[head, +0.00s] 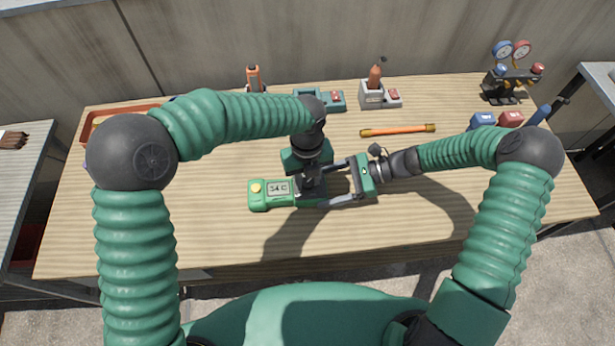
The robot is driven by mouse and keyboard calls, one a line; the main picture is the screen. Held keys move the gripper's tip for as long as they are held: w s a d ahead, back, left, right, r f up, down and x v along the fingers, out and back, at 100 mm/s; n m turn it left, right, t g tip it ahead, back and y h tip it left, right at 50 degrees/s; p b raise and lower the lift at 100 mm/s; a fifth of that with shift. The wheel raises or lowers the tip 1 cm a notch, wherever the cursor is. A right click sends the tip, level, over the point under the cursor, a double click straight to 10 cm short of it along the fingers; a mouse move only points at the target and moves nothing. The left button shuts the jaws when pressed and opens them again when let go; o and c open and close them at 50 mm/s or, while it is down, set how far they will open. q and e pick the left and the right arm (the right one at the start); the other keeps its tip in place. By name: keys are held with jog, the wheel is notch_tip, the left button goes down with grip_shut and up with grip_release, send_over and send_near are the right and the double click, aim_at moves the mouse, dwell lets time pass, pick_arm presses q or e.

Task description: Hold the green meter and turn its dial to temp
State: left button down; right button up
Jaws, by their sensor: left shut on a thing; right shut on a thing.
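The green meter (285,203) lies on the wooden table in front of me, with its display end to the left. Its lit display appears to read "34 C", and a yellow round part (257,188) sits at its left end. My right gripper (326,190) reaches in from the right and is shut on the right part of the meter's body. My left gripper (309,192) points down from above and is shut on the meter's dial, as far as I can see. The dial and its markings are hidden by the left gripper.
An orange stick-like tool (398,130) lies behind the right gripper. Several small devices stand along the back edge, with a gauge manifold (511,75) at back right. The table's front left is clear.

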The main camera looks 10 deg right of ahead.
aim_at(307, 181)
pick_arm(q)
jog(key=shift+w+a+m, duration=0.2)
jog(key=shift+a+m, duration=0.05)
jog(key=shift+m, duration=0.75)
jog(key=c, duration=1.3)
grip_release()
jog(key=shift+o, duration=1)
jog(key=shift+d, duration=0.1)
jog(key=shift+o, duration=0.2)
jog(key=shift+s, duration=0.1)
jog(key=shift+d, duration=0.1)
notch_tip(307, 181, up, 12)
